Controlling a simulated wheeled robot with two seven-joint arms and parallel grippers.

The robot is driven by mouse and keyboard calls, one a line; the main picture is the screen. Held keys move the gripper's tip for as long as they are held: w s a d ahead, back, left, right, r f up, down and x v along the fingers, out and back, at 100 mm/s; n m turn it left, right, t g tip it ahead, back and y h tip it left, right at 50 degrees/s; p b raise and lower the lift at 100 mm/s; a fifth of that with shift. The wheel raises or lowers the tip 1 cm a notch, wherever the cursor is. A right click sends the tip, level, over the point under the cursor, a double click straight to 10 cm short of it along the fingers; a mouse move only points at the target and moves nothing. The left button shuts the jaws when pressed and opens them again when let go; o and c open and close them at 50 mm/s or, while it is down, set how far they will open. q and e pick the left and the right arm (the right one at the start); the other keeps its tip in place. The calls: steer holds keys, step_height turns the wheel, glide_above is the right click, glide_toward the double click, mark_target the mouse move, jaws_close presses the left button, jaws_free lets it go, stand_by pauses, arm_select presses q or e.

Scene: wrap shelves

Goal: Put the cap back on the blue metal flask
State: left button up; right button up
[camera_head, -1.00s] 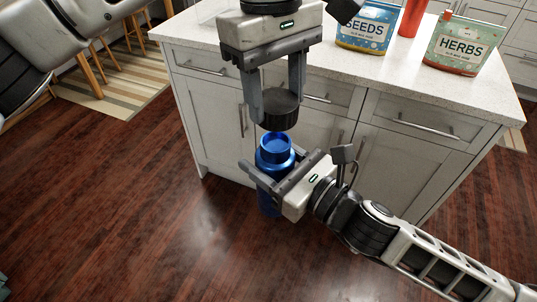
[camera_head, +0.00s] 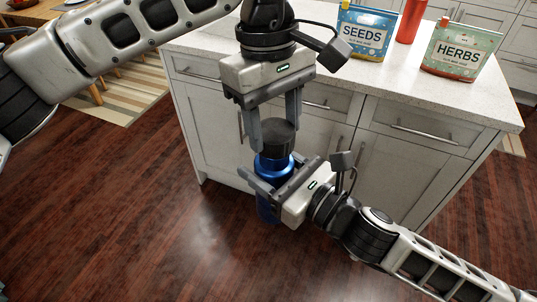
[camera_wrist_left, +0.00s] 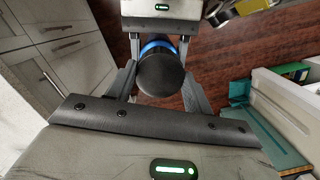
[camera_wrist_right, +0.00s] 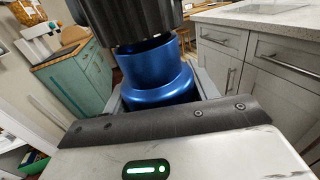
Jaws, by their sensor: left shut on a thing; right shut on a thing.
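The blue metal flask (camera_head: 268,207) is upright, held off the floor in front of the counter. My right gripper (camera_head: 270,172) is shut on its body, one finger on each side. My left gripper (camera_head: 272,146) points down from above and is shut on the black ribbed cap (camera_head: 280,136). The cap is right at the flask's neck. In the right wrist view the cap (camera_wrist_right: 125,18) overlaps the top of the bare blue neck (camera_wrist_right: 150,62); I cannot tell whether they touch. In the left wrist view the cap (camera_wrist_left: 161,74) covers most of the flask, leaving a blue edge (camera_wrist_left: 158,44).
A white kitchen counter (camera_head: 480,112) with drawers stands just behind the grippers. It bears a SEEDS pouch (camera_head: 364,32), a HERBS pouch (camera_head: 461,50) and a red bottle (camera_head: 410,22). The dark wood floor (camera_head: 130,220) is clear in front and to the left.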

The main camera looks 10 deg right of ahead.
arm_select(q)
steer(key=shift+f, duration=0.1)
stand_by(0.3)
steer(key=shift+f, duration=0.8)
steer(key=shift+f, duration=0.6)
arm_select(e)
jaws_close()
arm_select(q)
steer(key=m, duration=0.4)
steer(key=shift+y, duration=0.3)
steer(key=m, duration=0.5)
steer(key=shift+d+y, duration=0.1)
steer(key=shift+y, duration=0.2)
steer(key=m, duration=0.5)
steer(key=shift+y, duration=0.3)
steer(key=m, duration=0.6)
steer(key=shift+t, duration=0.4)
steer(key=shift+y, duration=0.3)
